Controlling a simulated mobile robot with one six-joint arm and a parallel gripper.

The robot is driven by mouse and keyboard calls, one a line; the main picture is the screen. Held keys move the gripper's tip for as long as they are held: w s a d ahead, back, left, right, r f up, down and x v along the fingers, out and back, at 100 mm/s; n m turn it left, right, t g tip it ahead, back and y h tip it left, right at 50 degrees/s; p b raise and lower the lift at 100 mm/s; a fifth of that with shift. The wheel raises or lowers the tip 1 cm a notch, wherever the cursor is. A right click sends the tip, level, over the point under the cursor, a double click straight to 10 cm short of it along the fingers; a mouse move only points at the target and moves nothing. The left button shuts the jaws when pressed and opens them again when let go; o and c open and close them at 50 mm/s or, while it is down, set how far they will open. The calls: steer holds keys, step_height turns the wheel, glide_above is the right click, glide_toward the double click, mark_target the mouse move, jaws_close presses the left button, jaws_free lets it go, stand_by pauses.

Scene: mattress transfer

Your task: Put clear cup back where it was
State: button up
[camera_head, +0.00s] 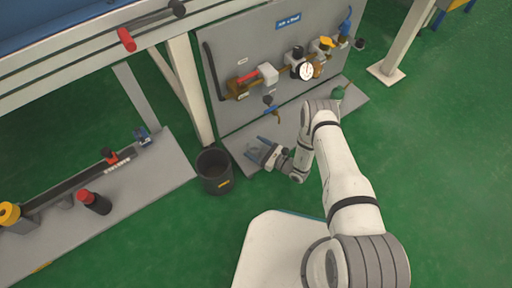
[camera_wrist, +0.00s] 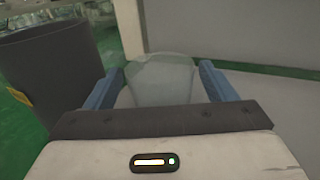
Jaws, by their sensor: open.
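The clear cup (camera_wrist: 162,80) is a see-through tumbler standing between the two blue fingers of my gripper (camera_wrist: 161,88) in the wrist view. The fingers are open, one on each side of it; I cannot tell whether either touches it. In the head view the cup (camera_head: 255,151) is faint, at the tips of my gripper (camera_head: 260,146), low over the grey base shelf (camera_head: 238,157) of the panel. The cup's lower part is hidden by my gripper in the wrist view.
A dark bin (camera_head: 214,172) stands just left of the shelf; it also shows in the wrist view (camera_wrist: 45,75). The upright grey panel (camera_head: 225,60) with valves and a gauge rises behind. A tap (camera_head: 272,108) juts out above. A bench with fittings (camera_head: 150,180) lies left.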

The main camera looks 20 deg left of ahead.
steer(key=p+v, duration=0.3)
steer(key=v, duration=0.8)
step_height(320, 180, up, 30)
steer(key=w+d+n+g+h, duration=0.2)
steer(key=n+g+h, duration=0.2)
steer(key=n+g, duration=0.75)
steer(key=s+d+r+n+t+h, duration=0.3)
steer(key=s+d+r+n+h, duration=0.2)
steer(key=s+d+r, duration=0.3)
steer(key=s+d+r+n+t+h, duration=0.4)
steer(key=s+d+r+h, duration=0.4)
steer(key=r, duration=0.6)
steer(key=shift+s+d+r+n, duration=0.35)
steer(key=shift+s+d+n, duration=0.2)
steer(key=shift+s+d, duration=0.3)
